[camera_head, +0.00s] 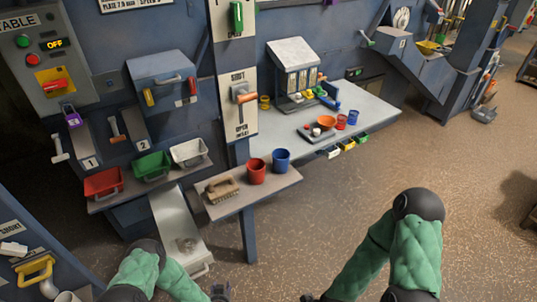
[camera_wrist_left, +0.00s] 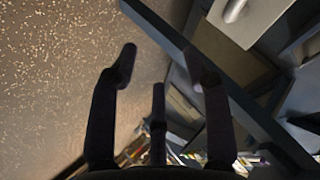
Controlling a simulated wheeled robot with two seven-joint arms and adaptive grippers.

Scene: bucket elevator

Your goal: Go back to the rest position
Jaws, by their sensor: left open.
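My left arm, in a green sleeve, comes in at the bottom left of the head view. Its gripper (camera_head: 220,292) shows only as a dark tip at the bottom edge. In the left wrist view the dark fingers of my left gripper (camera_wrist_left: 160,70) are spread apart with nothing between them. My right arm, also green-sleeved, is bent at the lower right of the head view. Only a small dark piece of the right gripper (camera_head: 309,297) shows at the bottom edge, and its fingers are cut off.
A small shelf (camera_head: 225,203) holds a brush (camera_head: 221,188), a red bucket (camera_head: 256,171) and a blue bucket (camera_head: 281,160). Red, green and white bins (camera_head: 188,152) stand on a ledge at left. A metal chute (camera_head: 175,225) slopes down near my left arm. Speckled floor (camera_head: 320,225) is clear between my arms.

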